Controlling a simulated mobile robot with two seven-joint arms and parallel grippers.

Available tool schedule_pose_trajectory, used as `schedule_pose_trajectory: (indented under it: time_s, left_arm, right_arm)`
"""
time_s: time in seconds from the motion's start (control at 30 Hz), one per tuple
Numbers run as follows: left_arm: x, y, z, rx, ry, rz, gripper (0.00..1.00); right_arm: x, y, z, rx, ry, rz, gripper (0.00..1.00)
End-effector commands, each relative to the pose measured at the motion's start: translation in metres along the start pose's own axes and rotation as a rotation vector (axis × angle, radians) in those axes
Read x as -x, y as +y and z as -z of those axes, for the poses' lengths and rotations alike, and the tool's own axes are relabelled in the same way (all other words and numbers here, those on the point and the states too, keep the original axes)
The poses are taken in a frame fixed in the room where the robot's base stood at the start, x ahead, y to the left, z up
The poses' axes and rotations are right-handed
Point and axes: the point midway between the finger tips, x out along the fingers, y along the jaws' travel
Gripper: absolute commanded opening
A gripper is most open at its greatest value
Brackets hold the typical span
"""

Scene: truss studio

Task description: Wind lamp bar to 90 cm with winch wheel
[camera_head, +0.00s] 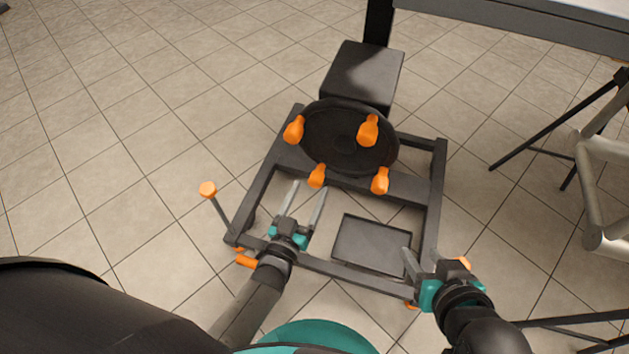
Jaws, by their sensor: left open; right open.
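The winch wheel (345,136) is a black disc with several orange handles around its face, mounted on a dark box (362,73) above a dark floor frame (437,185). My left gripper (305,202) is open and empty, in front of the wheel and below its lower left handle (317,176), apart from it. My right gripper (421,257) is open and empty, lower right of the wheel near the frame's front right corner. The lamp bar cannot be told for sure in this view.
A dark tray (371,245) lies inside the frame's front. An orange-tipped lever (208,189) sticks up at the frame's left. A dark beam (525,22) crosses the upper right. Thin black legs and pale truss tubes (592,190) stand at right. The tiled floor at left is clear.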

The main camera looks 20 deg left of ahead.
Motion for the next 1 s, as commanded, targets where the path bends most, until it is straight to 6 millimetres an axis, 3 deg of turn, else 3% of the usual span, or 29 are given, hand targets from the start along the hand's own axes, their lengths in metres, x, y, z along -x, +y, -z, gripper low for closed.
schedule_pose_trajectory:
  time_s: [0.5,0.93,1.0]
  left_arm:
    - [-0.038,0.000,-0.001,0.001,0.000,0.001,0.71]
    - [-0.042,0.000,0.000,0.000,-0.001,0.000,0.71]
    - [-0.042,0.000,0.000,0.000,-0.001,0.000,0.64]
  right_arm:
    - [-0.013,-0.025,0.016,-0.015,0.233,0.068,0.50]
    - [-0.012,-0.027,0.019,-0.019,0.262,0.074,0.50]
    - [-0.012,-0.027,0.019,-0.019,0.262,0.074,0.50]
